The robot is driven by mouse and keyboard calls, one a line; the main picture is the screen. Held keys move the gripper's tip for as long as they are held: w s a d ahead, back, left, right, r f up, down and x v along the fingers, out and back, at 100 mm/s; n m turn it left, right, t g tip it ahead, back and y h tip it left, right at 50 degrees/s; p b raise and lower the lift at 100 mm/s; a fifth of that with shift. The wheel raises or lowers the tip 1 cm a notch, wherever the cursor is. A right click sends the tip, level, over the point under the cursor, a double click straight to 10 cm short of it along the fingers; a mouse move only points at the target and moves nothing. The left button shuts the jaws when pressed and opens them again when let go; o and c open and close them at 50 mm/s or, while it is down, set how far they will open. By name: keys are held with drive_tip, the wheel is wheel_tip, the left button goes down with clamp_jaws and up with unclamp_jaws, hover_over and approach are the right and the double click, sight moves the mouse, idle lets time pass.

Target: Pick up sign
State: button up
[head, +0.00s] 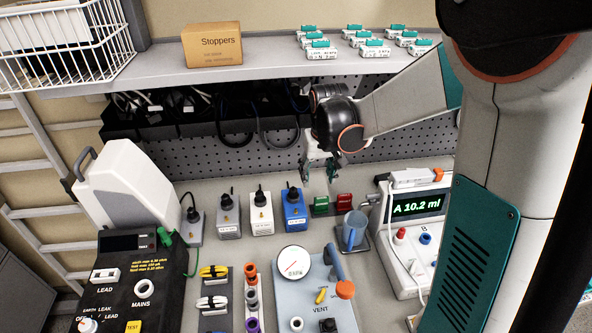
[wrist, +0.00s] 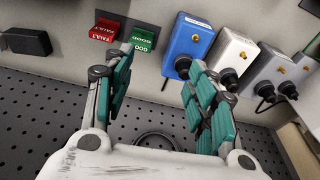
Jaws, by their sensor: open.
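Two small signs lie side by side on the bench, a green one (head: 320,205) and a red one (head: 344,202). In the wrist view the green sign (wrist: 144,40) reads "GOOD" and the red sign (wrist: 104,29) reads "FAULT", both upside down. My gripper (head: 320,172) hangs above the back of the bench, close to the signs. In the wrist view my gripper (wrist: 160,72) has its teal-padded fingers spread wide with nothing between them. The green sign shows beyond the gap between the fingertips, apart from them.
A blue box (head: 294,209) and a white box (head: 261,214) stand left of the signs. A pump with a lit display (head: 417,207) is at the right. A shelf (head: 270,67) overhangs behind.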

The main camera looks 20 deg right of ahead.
drive_tip(key=g+p, duration=0.2)
drive_tip(key=p, duration=0.2)
hover_over(322, 198)
drive_tip(key=shift+m, duration=0.3)
drive_tip(key=f, duration=0.9)
drive_tip(key=shift+s+a+f, duration=0.1)
drive_tip(key=shift+s, duration=0.1)
drive_tip(key=shift+f, duration=0.7)
drive_tip(key=shift+w+f+b, duration=0.15)
drive_tip(key=shift+f+b, duration=0.2)
drive_tip(key=shift+f, duration=1.4)
drive_tip(key=shift+w+f+b, duration=0.1)
drive_tip(key=shift+f+b, duration=0.2)
drive_tip(key=shift+f, duration=1.45)
drive_tip(key=c, duration=0.7)
